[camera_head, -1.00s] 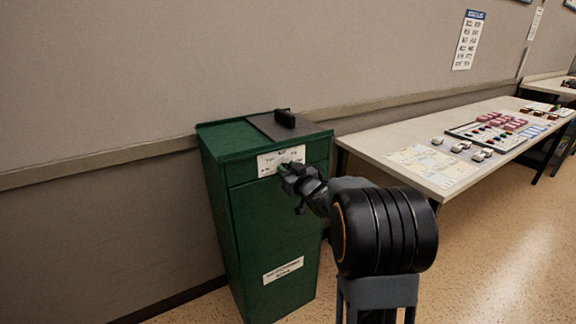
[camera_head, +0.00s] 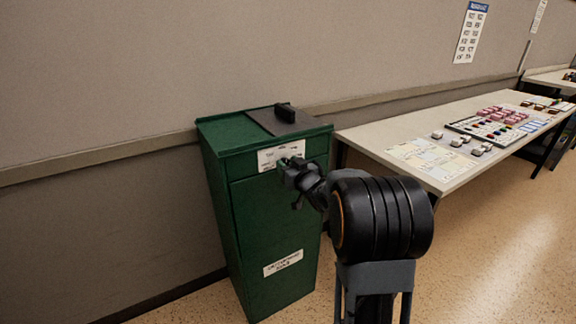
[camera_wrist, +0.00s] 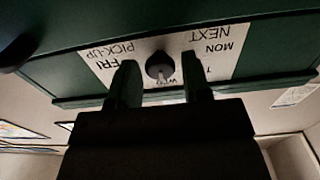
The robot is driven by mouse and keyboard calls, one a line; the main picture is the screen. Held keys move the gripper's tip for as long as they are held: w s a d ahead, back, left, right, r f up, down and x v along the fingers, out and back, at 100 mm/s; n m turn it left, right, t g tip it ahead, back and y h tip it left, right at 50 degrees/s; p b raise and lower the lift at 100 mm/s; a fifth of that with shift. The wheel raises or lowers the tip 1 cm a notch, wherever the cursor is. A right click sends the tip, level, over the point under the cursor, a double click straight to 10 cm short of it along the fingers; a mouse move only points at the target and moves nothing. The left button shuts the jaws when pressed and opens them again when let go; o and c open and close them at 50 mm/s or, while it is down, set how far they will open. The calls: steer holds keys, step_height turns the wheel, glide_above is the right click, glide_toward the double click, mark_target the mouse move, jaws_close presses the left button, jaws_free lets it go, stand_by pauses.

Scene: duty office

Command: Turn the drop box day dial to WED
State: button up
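The green drop box (camera_head: 265,215) stands against the wall, with a white dial label (camera_head: 268,158) high on its front. In the wrist view, the label (camera_wrist: 100,68) appears upside down, with FRI, PICK-UP, MON and NEXT readable. The dark round day dial (camera_wrist: 160,66) sits in its middle. A light mark on the dial faces down in the picture, towards partly hidden lettering that starts with W. My gripper (camera_head: 290,165) is at the label. In the wrist view, its fingers (camera_wrist: 161,84) are apart, one either side of the dial, with visible gaps. Contact cannot be told.
A dark plate with a black handle (camera_head: 285,112) is on the box top. A long table (camera_head: 375,136) with papers, trays and small items stands to the right. The wall is close behind the box. Open floor (camera_head: 490,230) lies at the right front.

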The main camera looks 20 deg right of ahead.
steer(key=shift+o, duration=1.1)
steer(key=s+d, duration=0.1)
steer(key=s, duration=1.2)
steer(key=shift+s+d+p, duration=0.3)
steer(key=shift+s+p, duration=0.05)
steer(key=shift+p, duration=0.1)
